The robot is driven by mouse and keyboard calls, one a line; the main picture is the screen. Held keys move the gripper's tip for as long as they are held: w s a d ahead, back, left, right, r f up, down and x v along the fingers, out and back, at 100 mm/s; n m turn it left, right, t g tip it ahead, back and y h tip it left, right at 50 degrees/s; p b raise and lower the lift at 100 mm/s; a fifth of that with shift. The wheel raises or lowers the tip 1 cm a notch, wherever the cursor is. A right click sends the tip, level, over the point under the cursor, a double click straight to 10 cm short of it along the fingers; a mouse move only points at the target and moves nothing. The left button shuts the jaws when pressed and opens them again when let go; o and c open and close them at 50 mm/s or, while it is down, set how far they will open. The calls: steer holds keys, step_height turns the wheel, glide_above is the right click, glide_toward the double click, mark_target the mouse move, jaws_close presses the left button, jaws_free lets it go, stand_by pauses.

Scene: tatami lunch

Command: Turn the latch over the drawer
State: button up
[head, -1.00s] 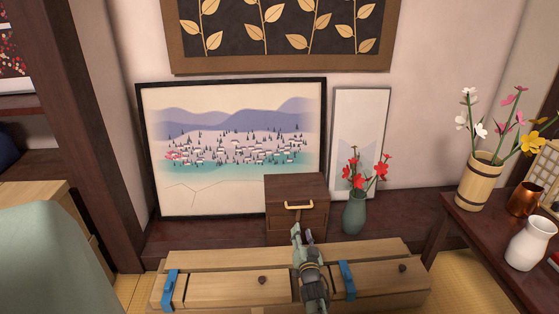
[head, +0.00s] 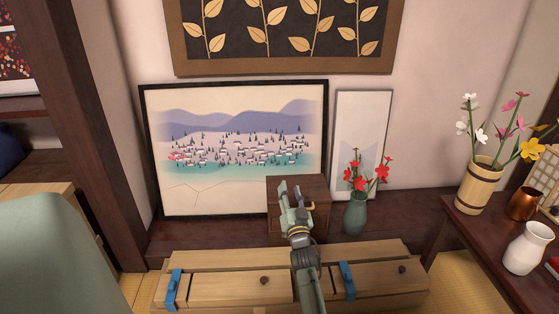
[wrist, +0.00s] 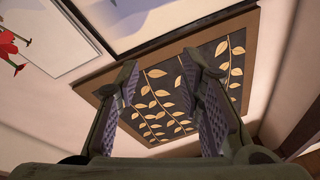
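A low light-wood chest (head: 225,262) stands in front, with two drawers bearing dark round knobs. One blue latch (head: 172,289) sits upright at the left drawer's left end. Another blue latch (head: 347,281) sits upright at the left end of the right drawer (head: 385,281). My gripper (head: 290,186) is raised above and behind the chest, in front of the small dark box, apart from both latches. In the wrist view my gripper (wrist: 161,64) has its two fingers spread with nothing between them. My arm hides part of the chest front between the drawers.
The dark wooden box (head: 317,190) with a gold handle stands behind the chest, partly hidden by my gripper. A green vase (head: 355,215) of red flowers stands beside it. The dark table (head: 455,224) at right holds several vessels. A pale green rounded shape (head: 45,255) fills the lower left.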

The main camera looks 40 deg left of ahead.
steer(key=s+a+r+n+y+p, duration=0.1)
steer(key=s+r+y, duration=0.1)
steer(key=r, duration=1)
steer(key=shift+s+a+r+n+p, duration=0.15)
steer(key=shift+s+r+n+p, duration=0.2)
steer(key=shift+s, duration=0.5)
